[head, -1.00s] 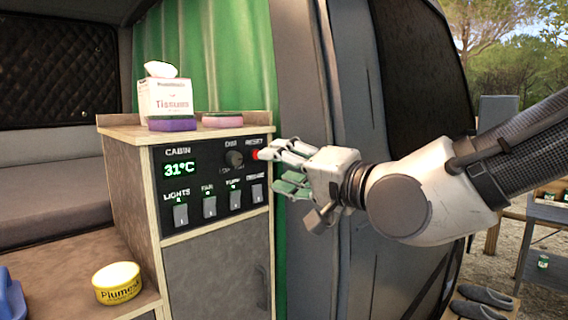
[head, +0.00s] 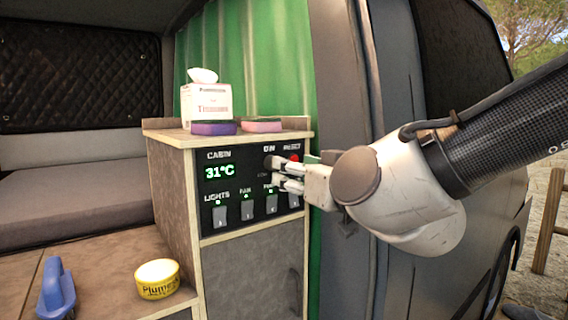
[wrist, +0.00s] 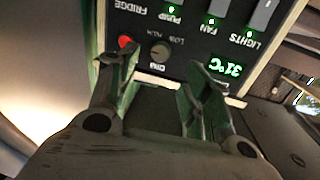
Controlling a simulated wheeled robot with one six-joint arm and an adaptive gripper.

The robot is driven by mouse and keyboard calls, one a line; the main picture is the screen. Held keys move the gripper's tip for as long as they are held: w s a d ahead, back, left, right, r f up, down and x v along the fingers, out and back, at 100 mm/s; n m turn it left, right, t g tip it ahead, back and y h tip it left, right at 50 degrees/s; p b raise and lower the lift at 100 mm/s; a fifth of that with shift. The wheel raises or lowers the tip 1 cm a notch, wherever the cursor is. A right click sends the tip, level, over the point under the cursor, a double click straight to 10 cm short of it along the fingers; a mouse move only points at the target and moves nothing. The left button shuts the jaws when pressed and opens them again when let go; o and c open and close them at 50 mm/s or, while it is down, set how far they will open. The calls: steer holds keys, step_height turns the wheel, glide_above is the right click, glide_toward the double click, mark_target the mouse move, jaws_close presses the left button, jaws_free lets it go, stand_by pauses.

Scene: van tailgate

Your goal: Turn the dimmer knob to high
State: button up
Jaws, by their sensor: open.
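The dimmer knob (wrist: 160,51) is dark and round, on the black control panel (head: 232,198). In the wrist view it sits between and just beyond the fingertips of my open gripper (wrist: 160,68), and no contact shows. LOW and HIGH marks are printed beside it, but I cannot tell its setting. In the head view my gripper (head: 279,176) reaches in from the right, its fingers over the panel's upper right and partly hiding the knob (head: 268,161).
The red reset button (wrist: 125,41) is close to the left fingertip in the wrist view. Several rocker switches (head: 220,216) line the panel below. A tissue box (head: 205,104) and two sponges stand on the cabinet top. A yellow tin (head: 157,279) and blue brush (head: 56,292) sit at lower left.

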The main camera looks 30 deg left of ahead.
steer(key=x, duration=0.7)
steer(key=shift+w+a, duration=0.1)
